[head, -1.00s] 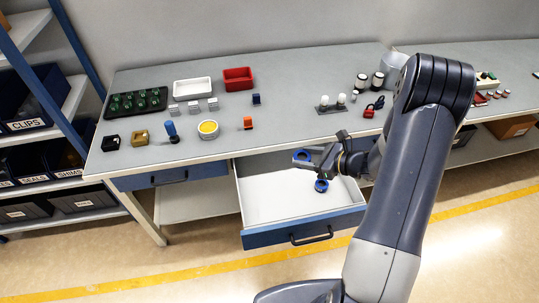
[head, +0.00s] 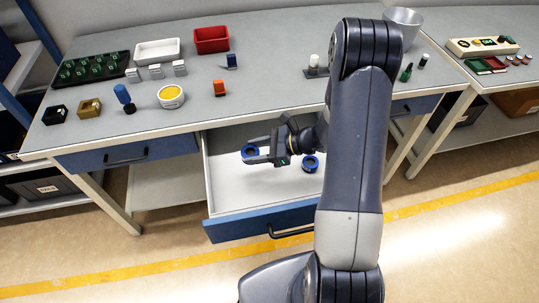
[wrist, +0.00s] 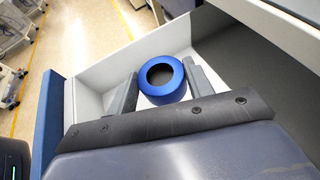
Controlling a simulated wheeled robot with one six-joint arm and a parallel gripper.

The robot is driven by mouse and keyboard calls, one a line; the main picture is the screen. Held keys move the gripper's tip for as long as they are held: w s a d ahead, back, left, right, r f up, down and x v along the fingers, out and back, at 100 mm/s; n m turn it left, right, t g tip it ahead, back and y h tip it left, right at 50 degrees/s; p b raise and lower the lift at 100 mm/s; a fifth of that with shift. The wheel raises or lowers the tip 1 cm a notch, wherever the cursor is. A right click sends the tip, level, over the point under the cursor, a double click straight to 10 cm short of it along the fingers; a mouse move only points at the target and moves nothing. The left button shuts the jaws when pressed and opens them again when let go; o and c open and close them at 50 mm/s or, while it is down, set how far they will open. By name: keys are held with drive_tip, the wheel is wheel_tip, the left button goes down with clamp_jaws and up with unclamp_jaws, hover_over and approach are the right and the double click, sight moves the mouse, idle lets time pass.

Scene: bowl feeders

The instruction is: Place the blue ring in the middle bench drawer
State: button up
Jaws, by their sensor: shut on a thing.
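A blue ring (head: 250,151) with a dark centre is held between the two fingers of my gripper (head: 262,151). The wrist view shows the ring (wrist: 161,79) clamped between the fingertips, its opening facing the camera. The middle bench drawer (head: 222,192) is pulled out, with a blue front and a pale interior. My gripper and the ring are over the drawer's opening; their height above its floor is hard to judge. A second round blue thing (head: 310,163) shows beside my wrist; I cannot tell whether it lies in the drawer.
The bench top (head: 190,119) carries a white tray (head: 157,52), a red tray (head: 211,40), a yellow-topped round container (head: 171,96) and several small parts behind the drawer. A shut drawer (head: 125,154) is to the left. My arm hides part of the bench and drawer's right side.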

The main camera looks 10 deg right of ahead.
sight(244, 201)
drive_tip(key=s+a+n+g+b, duration=0.5)
drive_tip(key=s+a+g, duration=0.1)
drive_tip(key=s, duration=0.2)
drive_tip(key=shift+y, duration=0.3)
drive_tip(key=shift+w+f+b, duration=0.15)
drive_tip(key=shift+f+b, duration=0.3)
drive_tip(key=shift+f, duration=4.5)
drive_tip(key=shift+f, duration=0.1)
drive_tip(key=shift+f, duration=0.15)
drive_tip(key=o, duration=1)
drive_tip(key=shift+o, duration=0.2)
